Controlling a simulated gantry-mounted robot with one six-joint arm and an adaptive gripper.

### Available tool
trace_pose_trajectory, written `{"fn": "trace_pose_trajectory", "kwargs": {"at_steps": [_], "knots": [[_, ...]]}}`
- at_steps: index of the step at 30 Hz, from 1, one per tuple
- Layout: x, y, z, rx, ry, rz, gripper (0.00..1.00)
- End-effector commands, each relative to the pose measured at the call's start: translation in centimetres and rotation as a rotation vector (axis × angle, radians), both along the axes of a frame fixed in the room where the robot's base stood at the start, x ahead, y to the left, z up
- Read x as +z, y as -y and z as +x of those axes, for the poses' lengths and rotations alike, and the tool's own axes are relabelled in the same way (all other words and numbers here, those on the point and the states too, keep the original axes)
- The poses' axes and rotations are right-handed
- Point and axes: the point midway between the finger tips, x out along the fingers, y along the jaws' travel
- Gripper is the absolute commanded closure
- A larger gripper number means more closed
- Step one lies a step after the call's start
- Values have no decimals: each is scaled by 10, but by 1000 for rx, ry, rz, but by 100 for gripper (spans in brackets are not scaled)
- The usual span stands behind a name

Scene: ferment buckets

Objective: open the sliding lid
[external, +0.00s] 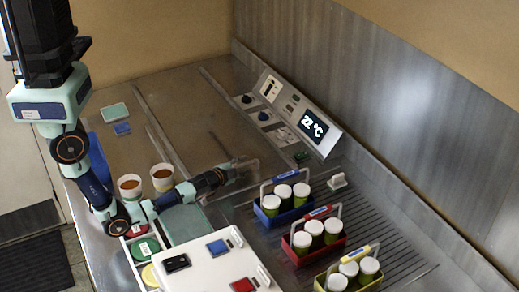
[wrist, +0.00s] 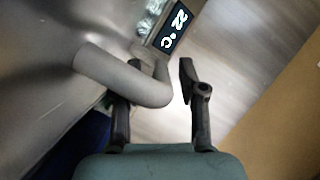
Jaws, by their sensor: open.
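A flat brushed-metal panel (external: 190,75) lies between rails in the counter in the external view; it looks like the sliding lid, though its edges are hard to make out. In the wrist view a grey bent bar handle (wrist: 112,75) rises from a metal surface (wrist: 40,60). My gripper (external: 244,171) is low over the counter near the panel's front end. In the wrist view my gripper (wrist: 156,72) is open. The handle's bent end lies between its fingers in the picture, and the bar crosses in front of the left finger. I cannot tell whether they touch.
A control panel reading 22 °C (external: 313,126) stands behind. Blue (external: 270,217), red (external: 300,255) and yellow (external: 330,288) carriers with capped jars stand at right. Two cups (external: 162,177) and a white box (external: 205,262) are close to my arm.

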Motion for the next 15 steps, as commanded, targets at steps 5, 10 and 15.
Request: {"fn": "trace_pose_trajectory", "kwargs": {"at_steps": [5,10,15], "knots": [[-3,7,10,1,-2,-1,59],[-3,7,10,0,-1,-2,59],[-3,7,9,1,-2,-1,82]]}}
